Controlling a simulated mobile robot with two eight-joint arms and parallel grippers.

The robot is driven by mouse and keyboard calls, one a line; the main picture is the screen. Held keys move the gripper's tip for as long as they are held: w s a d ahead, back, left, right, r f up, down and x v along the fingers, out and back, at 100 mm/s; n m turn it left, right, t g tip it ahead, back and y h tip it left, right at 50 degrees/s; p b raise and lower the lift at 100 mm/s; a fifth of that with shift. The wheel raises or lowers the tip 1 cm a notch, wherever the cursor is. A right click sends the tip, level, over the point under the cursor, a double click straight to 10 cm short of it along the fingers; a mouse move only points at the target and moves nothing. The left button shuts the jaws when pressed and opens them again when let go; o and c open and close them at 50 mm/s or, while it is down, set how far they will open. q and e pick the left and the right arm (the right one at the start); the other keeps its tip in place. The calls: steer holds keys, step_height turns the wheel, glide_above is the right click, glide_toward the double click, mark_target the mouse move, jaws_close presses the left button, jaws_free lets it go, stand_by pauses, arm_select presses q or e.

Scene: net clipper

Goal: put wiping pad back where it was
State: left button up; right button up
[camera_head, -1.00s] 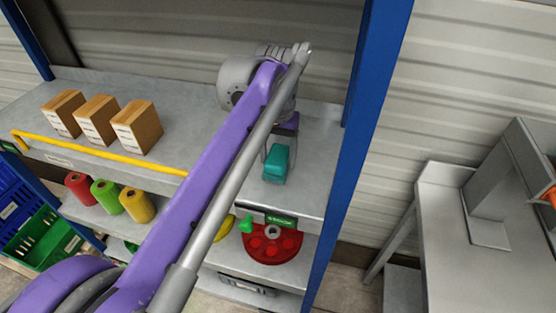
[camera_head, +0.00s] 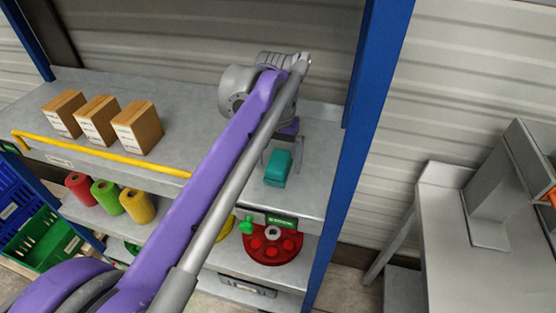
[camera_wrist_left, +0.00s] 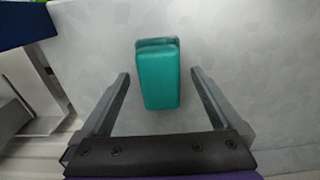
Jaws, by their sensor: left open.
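The teal wiping pad (camera_head: 278,168) lies on the grey top shelf (camera_head: 205,130), near the shelf's right end. In the left wrist view the pad (camera_wrist_left: 158,80) lies between and ahead of the two fingers, with clear space on both sides and no finger touching it. My left gripper (camera_head: 283,160) is open at the pad; it also shows in the left wrist view (camera_wrist_left: 160,85) with fingers spread wide. My purple left arm crosses the head view from lower left and hides part of the shelf. My right gripper is not in view.
Three cardboard boxes (camera_head: 97,120) stand left on the top shelf, behind a yellow rail (camera_head: 95,151). A blue post (camera_head: 350,150) rises just right of the pad. Coloured spools (camera_head: 105,197) and a red holder (camera_head: 271,245) sit below. A grey table (camera_head: 455,240) stands at right.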

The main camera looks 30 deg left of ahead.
mark_target(278, 160)
arm_select(q)
step_height(278, 160, up, 12)
steer(key=p, duration=0.1)
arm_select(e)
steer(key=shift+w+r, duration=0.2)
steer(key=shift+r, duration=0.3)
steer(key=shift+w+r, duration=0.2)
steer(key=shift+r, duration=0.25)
arm_select(q)
steer(key=shift+f, duration=0.15)
